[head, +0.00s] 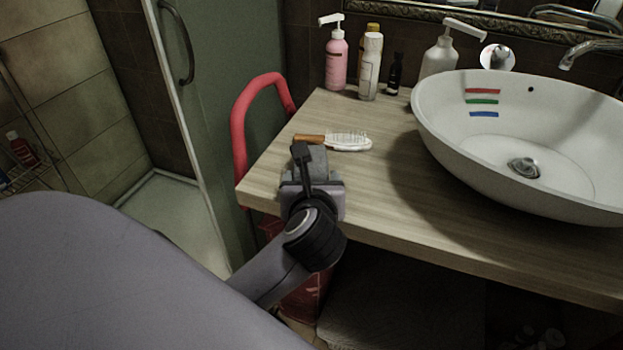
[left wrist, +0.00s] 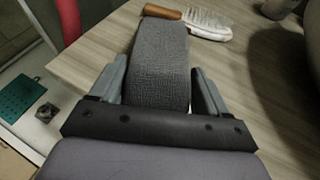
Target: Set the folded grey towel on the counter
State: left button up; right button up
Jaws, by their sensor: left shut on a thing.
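The folded grey towel (left wrist: 161,58) is between the two fingers of my left gripper (left wrist: 160,85) in the left wrist view. My left gripper is shut on it. In the head view the left gripper (head: 306,165) is over the front left part of the wooden counter (head: 385,195), and a bit of the grey towel (head: 318,157) shows at its tip. I cannot tell whether the towel touches the counter top. My right gripper is not in view.
A hairbrush (head: 347,141) lies just beyond the towel. The white basin (head: 440,135) fills the right of the counter. A pink pump bottle (head: 337,65) and other bottles stand at the back. A red curved handle (head: 240,120) rises beside the counter's left edge.

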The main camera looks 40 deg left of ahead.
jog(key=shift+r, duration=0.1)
pick_arm(q)
jog(key=shift+f+b, duration=0.4)
jog(key=shift+f, duration=0.15)
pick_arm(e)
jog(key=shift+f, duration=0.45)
pick_arm(q)
jog(key=o, duration=1)
